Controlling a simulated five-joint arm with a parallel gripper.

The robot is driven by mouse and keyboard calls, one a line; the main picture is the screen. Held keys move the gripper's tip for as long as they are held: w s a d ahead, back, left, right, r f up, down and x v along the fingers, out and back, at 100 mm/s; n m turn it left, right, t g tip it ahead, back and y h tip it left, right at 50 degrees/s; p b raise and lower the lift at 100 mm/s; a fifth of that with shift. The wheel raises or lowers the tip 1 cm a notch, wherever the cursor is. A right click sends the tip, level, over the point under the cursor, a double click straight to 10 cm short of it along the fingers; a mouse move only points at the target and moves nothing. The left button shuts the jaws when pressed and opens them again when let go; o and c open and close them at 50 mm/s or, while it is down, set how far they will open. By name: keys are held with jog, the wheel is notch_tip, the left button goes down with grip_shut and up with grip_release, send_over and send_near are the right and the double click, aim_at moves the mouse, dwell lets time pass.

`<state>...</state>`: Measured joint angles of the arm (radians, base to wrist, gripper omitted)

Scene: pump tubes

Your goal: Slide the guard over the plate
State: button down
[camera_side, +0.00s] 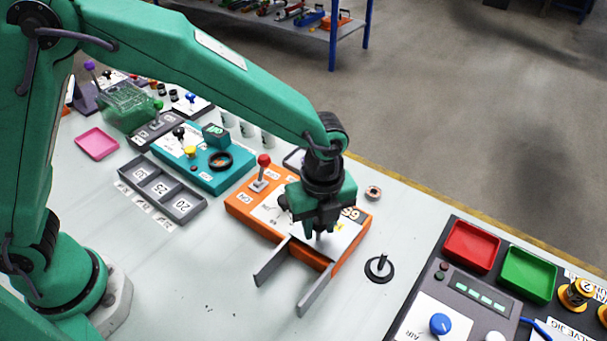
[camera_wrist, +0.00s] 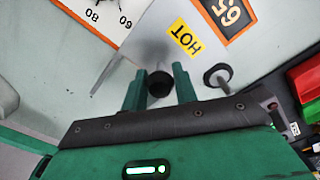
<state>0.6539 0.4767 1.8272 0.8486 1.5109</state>
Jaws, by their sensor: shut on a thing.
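The orange station (camera_side: 240,207) stands below my gripper, with a red-knobbed lever on its left. A pale flat panel (camera_side: 343,238) on its right part looks like the guard; it also shows in the wrist view (camera_wrist: 150,42), with a yellow HOT label. My gripper (camera_side: 318,233) points down over the panel. In the wrist view its fingers (camera_wrist: 160,90) are on both sides of a black knob, shut on it. Two grey rails (camera_side: 273,262) run out from the station's front edge. The plate is not clearly distinguishable.
A black disc with a post (camera_side: 380,268) stands right of the station. A teal station (camera_side: 205,170) and a grey numbered tray (camera_side: 163,188) are to the left. Red (camera_side: 471,246) and green (camera_side: 527,274) trays sit at right. The table front-left of the rails is clear.

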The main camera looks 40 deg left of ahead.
jog(key=shift+w, duration=0.35)
jog(key=c, duration=1.5)
grip_release()
jog(key=o, duration=0.3)
jog(key=shift+o, duration=0.2)
jog(key=shift+s, duration=0.1)
jog(key=shift+r, duration=0.1)
jog(key=shift+r, duration=3.85)
jog(key=shift+a, duration=0.1)
